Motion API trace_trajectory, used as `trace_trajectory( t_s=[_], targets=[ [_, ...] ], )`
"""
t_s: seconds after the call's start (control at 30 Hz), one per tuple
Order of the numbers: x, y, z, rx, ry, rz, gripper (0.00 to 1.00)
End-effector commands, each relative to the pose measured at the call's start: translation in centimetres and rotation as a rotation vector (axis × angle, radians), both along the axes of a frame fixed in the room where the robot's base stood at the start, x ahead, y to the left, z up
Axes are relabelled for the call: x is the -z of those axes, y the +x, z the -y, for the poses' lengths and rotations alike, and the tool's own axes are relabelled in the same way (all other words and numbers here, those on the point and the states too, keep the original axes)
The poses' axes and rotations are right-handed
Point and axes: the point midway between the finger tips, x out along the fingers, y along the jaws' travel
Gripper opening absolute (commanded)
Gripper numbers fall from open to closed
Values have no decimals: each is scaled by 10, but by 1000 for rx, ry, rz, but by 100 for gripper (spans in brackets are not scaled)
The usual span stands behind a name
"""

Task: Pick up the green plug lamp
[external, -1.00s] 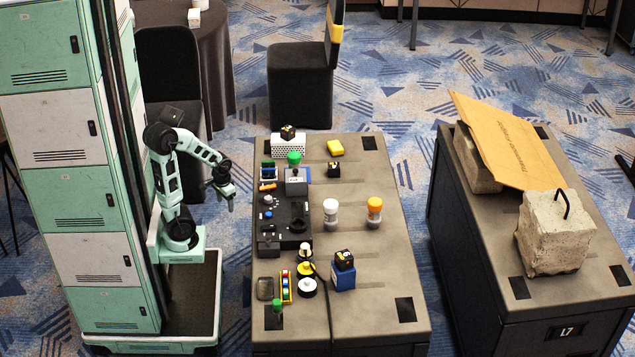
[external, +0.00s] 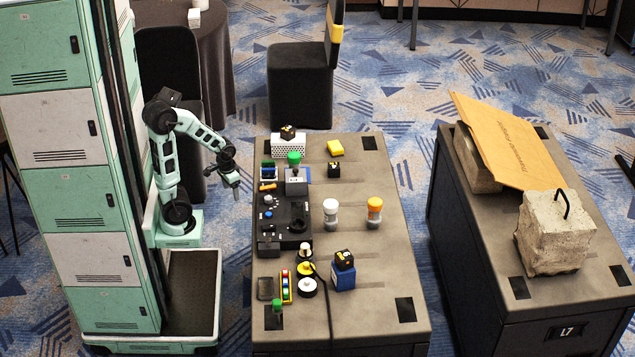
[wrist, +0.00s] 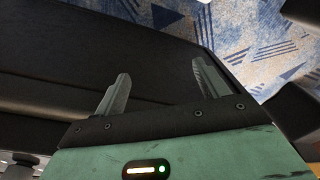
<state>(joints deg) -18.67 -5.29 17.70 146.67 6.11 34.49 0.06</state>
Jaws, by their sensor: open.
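Two small green-topped things are on the near table. One is a green-capped piece (external: 294,158) at the back, in front of a white perforated box. The other is a small green piece (external: 277,306) near the front left corner. I cannot tell for sure which is the green plug lamp. My gripper (external: 236,190) is in the air left of the table, apart from both. In the wrist view my gripper (wrist: 158,86) is open and empty, its two fingers wide apart, with dark surfaces and blue carpet beyond. Neither green thing shows there.
The near table (external: 375,290) also holds a black panel (external: 285,225), a white-topped jar (external: 330,212), an orange-topped jar (external: 375,211) and a blue box (external: 343,277). Its right side is mostly bare. A second table with concrete blocks (external: 555,235) stands further right. Dark chairs are behind.

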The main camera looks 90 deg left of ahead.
Motion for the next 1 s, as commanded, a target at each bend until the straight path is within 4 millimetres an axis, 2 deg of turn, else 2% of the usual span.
trace_trajectory(
  t_s=[0.03,0.1,0.7,1.0],
  targets=[
    [-32,6,5,23,3,5,73],
    [-53,13,11,53,6,14,73],
    [-224,72,78,288,19,99,73],
    [-296,104,120,358,12,169,73]
  ],
)
